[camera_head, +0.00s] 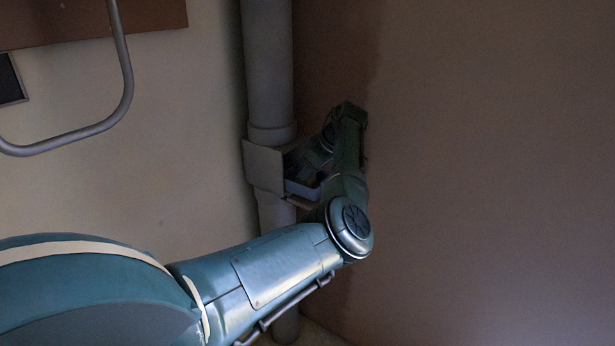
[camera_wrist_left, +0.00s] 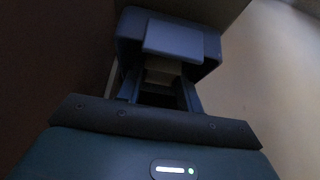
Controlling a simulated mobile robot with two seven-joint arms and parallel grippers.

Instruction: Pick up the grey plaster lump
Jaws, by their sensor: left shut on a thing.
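My left gripper (camera_head: 304,187) is at the end of the left arm, beside the pipe in the corner and partly behind a pale grey square plate. No separate plaster lump can be made out in the head view. My right gripper is not in view.
A thick grey vertical pipe (camera_head: 268,70) stands in the corner, with the square plate (camera_head: 263,166) in front of it. A brown wall (camera_head: 490,170) is close to the right of the arm. A bent metal rail (camera_head: 125,75) is at upper left.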

